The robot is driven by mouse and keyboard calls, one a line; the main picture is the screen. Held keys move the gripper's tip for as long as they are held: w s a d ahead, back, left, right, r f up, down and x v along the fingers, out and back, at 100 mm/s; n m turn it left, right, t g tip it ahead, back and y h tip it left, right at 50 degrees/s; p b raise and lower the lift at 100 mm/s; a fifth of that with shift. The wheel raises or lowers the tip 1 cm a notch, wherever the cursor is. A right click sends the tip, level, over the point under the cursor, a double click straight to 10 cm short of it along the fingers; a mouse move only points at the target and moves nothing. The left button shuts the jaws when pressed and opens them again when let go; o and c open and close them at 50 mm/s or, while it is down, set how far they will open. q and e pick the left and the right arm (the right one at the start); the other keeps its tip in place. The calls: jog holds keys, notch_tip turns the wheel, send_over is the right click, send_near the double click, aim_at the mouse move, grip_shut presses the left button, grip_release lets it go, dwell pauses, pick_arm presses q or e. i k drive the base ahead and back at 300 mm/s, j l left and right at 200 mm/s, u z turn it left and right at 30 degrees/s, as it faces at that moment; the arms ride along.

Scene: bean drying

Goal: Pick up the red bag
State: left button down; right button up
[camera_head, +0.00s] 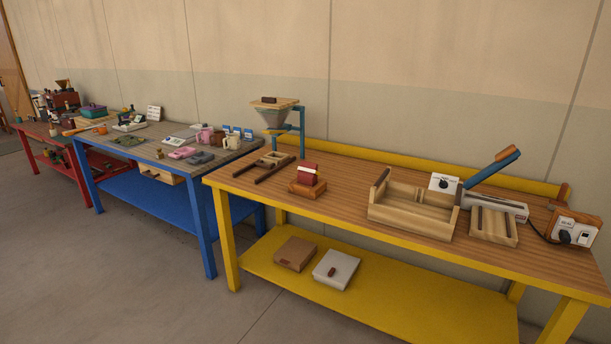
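A small dark red item with a pale top (307,174), which looks like the red bag, stands upright on a wooden block or stand (307,188). The stand is on the left part of the wooden top of the yellow table (345,208). Neither of my grippers shows in the head view, and nothing is touching the red item.
A funnel on a blue stand (302,128) is behind it, beside a wooden frame (265,165). A wooden tray (410,225) and a sealer with a raised blue handle (492,168) are to the right. Blue (205,225) and red (60,153) tables stand left. Floor in front is clear.

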aim_at(311, 179)
jog(key=i+j+z, duration=0.1)
jog(key=i, duration=0.35)
jog(key=i+j, duration=0.2)
jog(key=i, duration=0.3)
jog(key=i+j+z, duration=0.15)
jog(key=i, duration=0.3)
jog(key=i+j, duration=0.25)
jog(key=i, duration=0.2)
jog(key=i+j+z, duration=0.15)
jog(key=i, duration=0.3)
